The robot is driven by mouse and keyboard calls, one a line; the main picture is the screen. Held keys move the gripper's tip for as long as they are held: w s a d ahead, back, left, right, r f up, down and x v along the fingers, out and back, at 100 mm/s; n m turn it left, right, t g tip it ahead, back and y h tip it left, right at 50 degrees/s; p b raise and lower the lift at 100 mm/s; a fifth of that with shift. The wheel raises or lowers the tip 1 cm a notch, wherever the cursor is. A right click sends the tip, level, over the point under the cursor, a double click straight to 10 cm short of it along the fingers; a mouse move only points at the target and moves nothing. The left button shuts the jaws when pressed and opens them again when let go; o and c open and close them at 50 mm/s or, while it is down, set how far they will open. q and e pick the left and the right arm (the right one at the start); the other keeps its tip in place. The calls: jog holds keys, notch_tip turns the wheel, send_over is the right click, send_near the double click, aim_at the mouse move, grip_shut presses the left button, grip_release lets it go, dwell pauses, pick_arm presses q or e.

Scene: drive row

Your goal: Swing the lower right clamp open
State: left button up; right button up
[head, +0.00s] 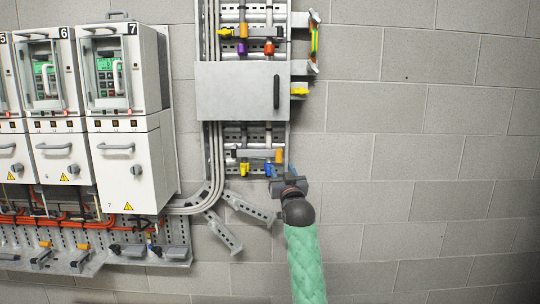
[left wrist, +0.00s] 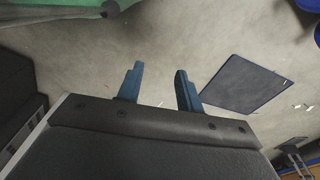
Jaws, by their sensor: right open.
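The lower clamps sit on the rails under the grey cover plate. The lower right clamp (head: 279,155) shows an orange part on a grey bar. The lower left clamp (head: 244,168) is yellow. My right gripper (head: 281,172) is open just below the lower right clamp, with its blue fingertips pointing up at it. Part of the clamp is hidden by the gripper, and I cannot tell whether they touch. My left gripper (left wrist: 158,85) is open and empty above the floor in the left wrist view.
The grey cover plate (head: 237,91) with a dark handle is above. Upper clamps (head: 268,47) have purple and red parts. White drive cabinets (head: 133,165) stand at left. Loose-looking slotted brackets (head: 250,208) stick out below the rails. The block wall at right is clear.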

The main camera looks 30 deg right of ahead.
aim_at(280, 153)
jog(key=shift+t, duration=0.3)
jog(key=w+r+p, duration=0.1)
jog(key=w+d+r+p, duration=0.1)
jog(key=w, duration=0.1)
jog(key=w+d+r+p, duration=0.1)
jog(key=shift+w+d+r, duration=0.25)
jog(key=shift+w+r, duration=0.2)
jog(key=shift+w, duration=0.35)
pick_arm(q)
notch_tip(280, 153, down, 7)
jog(key=s+a+t, duration=0.1)
jog(key=s+a, duration=0.1)
jog(key=shift+a+r+p, duration=0.2)
jog(key=shift+a+p, duration=0.05)
jog(key=shift+p, duration=0.05)
pick_arm(e)
jog(key=shift+w+d, duration=0.25)
pick_arm(q)
jog(key=shift+s, duration=0.1)
pick_arm(e)
grip_shut()
